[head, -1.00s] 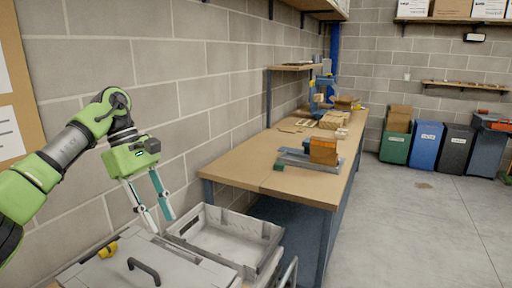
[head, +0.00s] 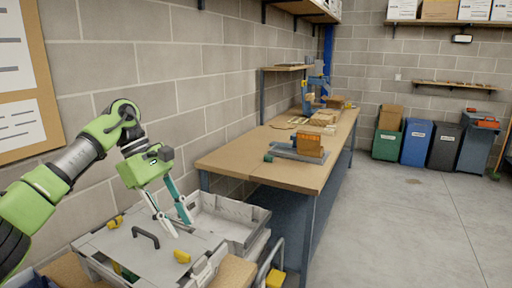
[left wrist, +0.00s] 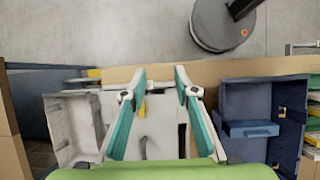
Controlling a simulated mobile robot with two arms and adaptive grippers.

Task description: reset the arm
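My left arm comes in from the left in the head view. My left gripper (head: 181,228) points down above a grey lidded case and in front of an open grey bin. Its two fingers stand apart with nothing between them. In the left wrist view the gripper (left wrist: 160,78) also shows open and empty, with the pale case lid (left wrist: 160,130) below it. My right gripper is in neither view.
The grey case (head: 110,240) has a dark handle and yellow latches. A wooden workbench (head: 235,165) runs along the wall, carrying a cardboard box (head: 310,145). Coloured bins (head: 416,143) stand at the back. The floor (head: 400,230) at right is clear.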

